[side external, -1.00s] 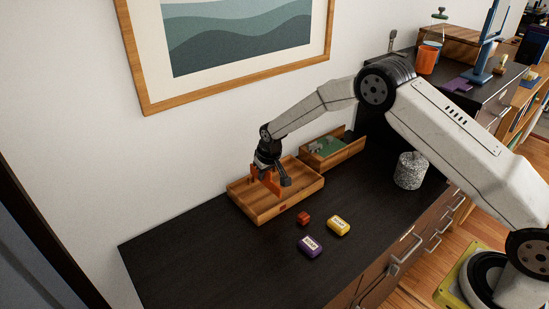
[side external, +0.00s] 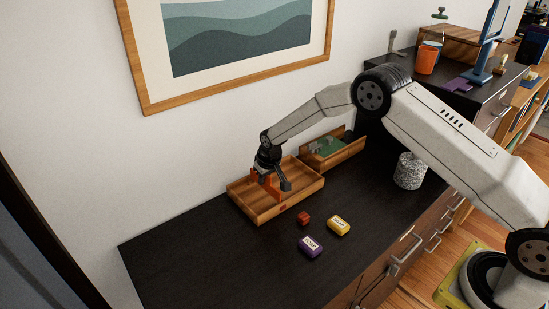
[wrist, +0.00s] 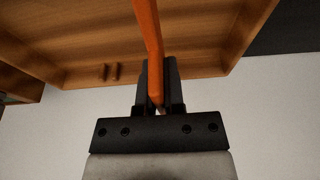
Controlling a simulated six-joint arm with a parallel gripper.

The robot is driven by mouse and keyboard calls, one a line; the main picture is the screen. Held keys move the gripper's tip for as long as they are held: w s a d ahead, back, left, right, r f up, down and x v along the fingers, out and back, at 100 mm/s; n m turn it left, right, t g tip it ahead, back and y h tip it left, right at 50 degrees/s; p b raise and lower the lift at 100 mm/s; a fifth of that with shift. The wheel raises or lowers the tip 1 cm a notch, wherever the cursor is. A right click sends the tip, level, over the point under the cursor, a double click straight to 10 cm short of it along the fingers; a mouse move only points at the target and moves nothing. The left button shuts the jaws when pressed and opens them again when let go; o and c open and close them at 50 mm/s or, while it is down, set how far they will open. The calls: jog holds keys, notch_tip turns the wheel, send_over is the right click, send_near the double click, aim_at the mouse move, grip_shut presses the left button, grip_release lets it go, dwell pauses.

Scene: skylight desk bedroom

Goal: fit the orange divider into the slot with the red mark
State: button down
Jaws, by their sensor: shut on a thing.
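My gripper (side external: 272,181) is shut on the orange divider (side external: 265,186), over the wooden tray (side external: 305,188). In the side view the divider is low, largely between the tray walls; whether its lower edge touches the floor or sits in a slot cannot be told. In the wrist view the orange divider (wrist: 149,30) runs between the fingers of my gripper (wrist: 156,82). A pair of small wooden ribs (wrist: 111,72) shows on the tray's (wrist: 70,50) wall, left of the divider. A small reddish mark (side external: 282,207) shows faintly on the tray's near side.
A red cube (side external: 304,218), a yellow box (side external: 339,225) and a purple box (side external: 311,246) lie in front of the tray. A wooden box (side external: 333,150) stands behind it to the right, a speckled grey cylinder (side external: 410,171) further right. The dark desk (side external: 200,265) is clear at the left.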

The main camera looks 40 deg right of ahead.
jog(key=shift+f, duration=1.3)
jog(key=c, duration=0.7)
grip_release()
jog(key=shift+o, duration=0.2)
jog(key=shift+r, duration=0.15)
jog(key=shift+v, duration=3.8)
